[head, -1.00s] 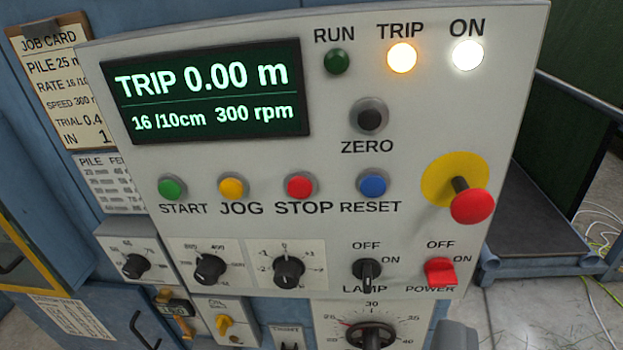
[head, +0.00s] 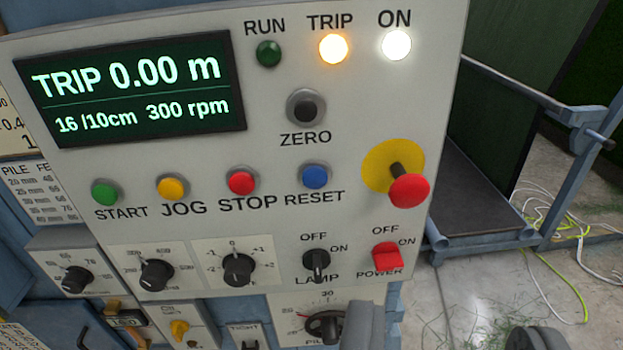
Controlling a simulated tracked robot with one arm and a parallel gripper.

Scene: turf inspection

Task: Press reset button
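The blue RESET button (head: 315,176) sits on the light grey control panel (head: 270,215), right of the red STOP button (head: 241,181) and left of the red mushroom knob on its yellow disc (head: 384,162). The display (head: 135,88) reads TRIP 0.00 m, 16 /10cm, 300 rpm. The amber TRIP lamp (head: 333,48) and white ON lamp (head: 396,44) are lit. My gripper (head: 447,335) shows only as two grey finger parts at the bottom edge, set apart with nothing between them. It is below and right of the RESET button, not touching it.
The black ZERO button (head: 305,108) is above RESET. The LAMP switch (head: 315,264) and red POWER switch (head: 387,257) are below. A dark belt with blue rails (head: 480,200) and loose cables (head: 575,285) lie to the right.

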